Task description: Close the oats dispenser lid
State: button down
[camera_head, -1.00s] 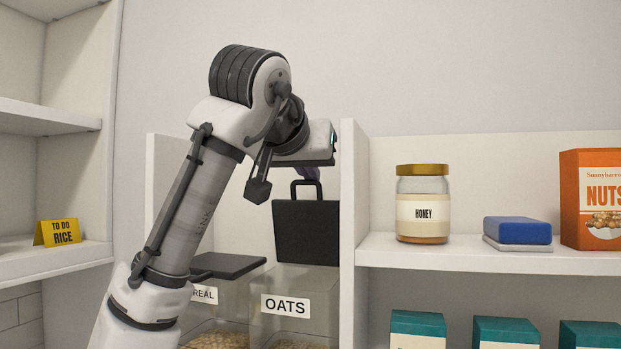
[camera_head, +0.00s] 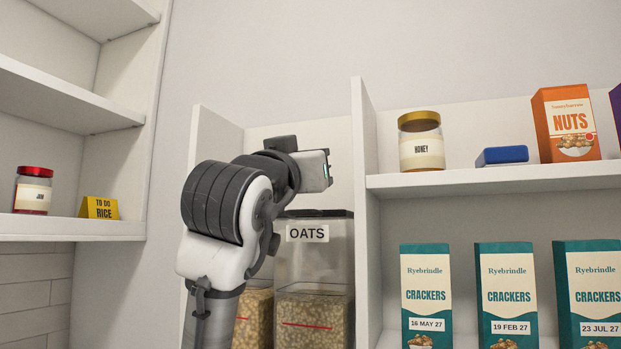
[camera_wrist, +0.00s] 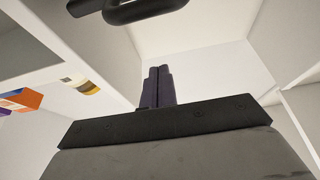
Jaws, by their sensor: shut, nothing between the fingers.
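The oats dispenser (camera_head: 313,262) is a clear box with an OATS label and grain inside, below and right of my arm. Its dark lid (camera_head: 325,214) shows as a thin strip lying flat along the box top; I cannot tell whether it is fully seated. My gripper's dark purple fingers (camera_wrist: 158,72) are together and empty in the wrist view. In the head view the hand is above the lid, and its fingers are hidden. A black loop (camera_wrist: 145,10), perhaps the lid handle, shows at the top of the wrist view, apart from the fingers.
A second dispenser (camera_head: 256,318) stands left of the oats, partly behind my arm. A white divider (camera_head: 364,220) rises close on the right.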

aim_at(300, 215)
jog(key=shift+s+a+f+t+h+b, duration=0.1)
jog(key=shift+s+f+t+h+b, duration=0.2)
jog(key=shift+f+t+b, duration=0.65)
jog(key=shift+s+a+f+t+h+b, duration=0.1)
jog(key=shift+s+f+t+b, duration=0.3)
jog(key=shift+f+b, duration=1.1)
jog(key=shift+s+a+f+t+h+b, duration=0.1)
jog(key=shift+s+f+t+h+b, duration=0.15)
jog(key=shift+f+t+b, duration=0.95)
jog(key=shift+f+g, duration=0.5)
jog(key=shift+g, duration=0.05)
